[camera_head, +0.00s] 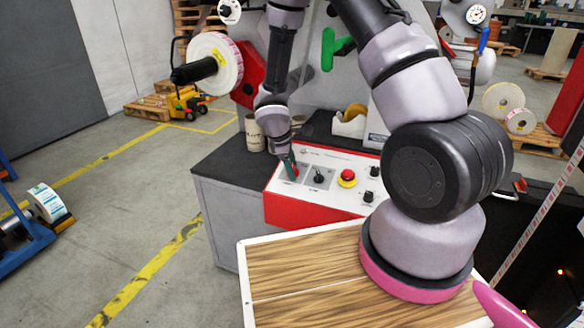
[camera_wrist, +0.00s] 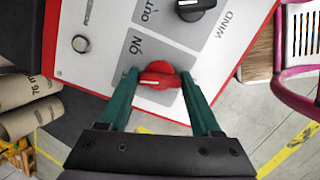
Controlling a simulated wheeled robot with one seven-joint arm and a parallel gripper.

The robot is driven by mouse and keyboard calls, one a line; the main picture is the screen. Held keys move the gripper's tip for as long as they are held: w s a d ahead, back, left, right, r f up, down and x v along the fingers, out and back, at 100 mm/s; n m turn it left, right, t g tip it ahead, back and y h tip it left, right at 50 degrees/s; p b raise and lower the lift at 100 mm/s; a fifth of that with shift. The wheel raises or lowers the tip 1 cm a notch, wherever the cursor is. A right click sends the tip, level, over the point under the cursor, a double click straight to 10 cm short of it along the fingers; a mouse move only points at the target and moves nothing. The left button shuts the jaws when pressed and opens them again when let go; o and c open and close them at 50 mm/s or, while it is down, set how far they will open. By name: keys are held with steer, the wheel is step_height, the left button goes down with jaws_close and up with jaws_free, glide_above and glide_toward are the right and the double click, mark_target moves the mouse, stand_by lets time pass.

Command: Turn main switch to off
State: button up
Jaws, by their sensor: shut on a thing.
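The main switch is a red rotary knob (camera_wrist: 158,74) on a grey plate of the control panel (camera_head: 330,161), with the word ON printed beside it in the wrist view. My gripper has green fingers (camera_wrist: 158,82) on either side of the knob, closed on its red handle, which lies across between them. In the head view my gripper (camera_head: 290,166) reaches down to the left end of the panel and mostly covers the knob. An OFF mark cannot be seen.
A black selector knob (camera_head: 319,178) marked OUT and WIND sits just right of the switch. A red emergency button on yellow (camera_head: 347,178) and black knobs (camera_head: 368,196) are further right. Cardboard cores (camera_head: 254,133) stand behind left. A wooden board (camera_head: 300,270) lies in front.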

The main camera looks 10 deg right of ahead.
steer(key=shift+n, duration=1.1)
steer(key=o, duration=1.4)
steer(key=shift+r, duration=0.15)
steer(key=v, duration=1)
steer(key=shift+s+a+r, duration=0.15)
steer(key=shift+s+r, duration=0.05)
steer(key=shift+s, duration=0.05)
